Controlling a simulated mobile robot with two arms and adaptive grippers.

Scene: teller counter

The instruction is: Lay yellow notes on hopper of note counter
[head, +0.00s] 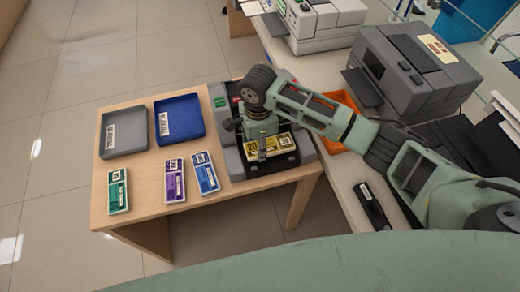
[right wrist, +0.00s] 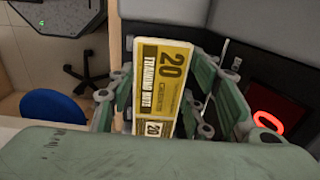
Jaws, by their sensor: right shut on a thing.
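The yellow notes (head: 277,143) are a flat bundle marked 20, over the front part of the dark grey note counter (head: 235,160) in the head view. My right gripper (head: 262,150) is above the counter and shut on the yellow notes. In the right wrist view the notes (right wrist: 165,78) stand between the two fingers of my right gripper (right wrist: 165,110). A red lit display (right wrist: 268,120) shows at the right there. I cannot tell whether the notes touch the hopper. My left gripper is not in view.
Grey tray B (head: 108,148) and blue tray A (head: 195,112) lie at the table's left. Green (head: 118,200), purple (head: 175,190) and blue (head: 205,183) note bundles lie in front of them. An orange tray (head: 345,100) and a grey machine (head: 425,85) are on the right counter.

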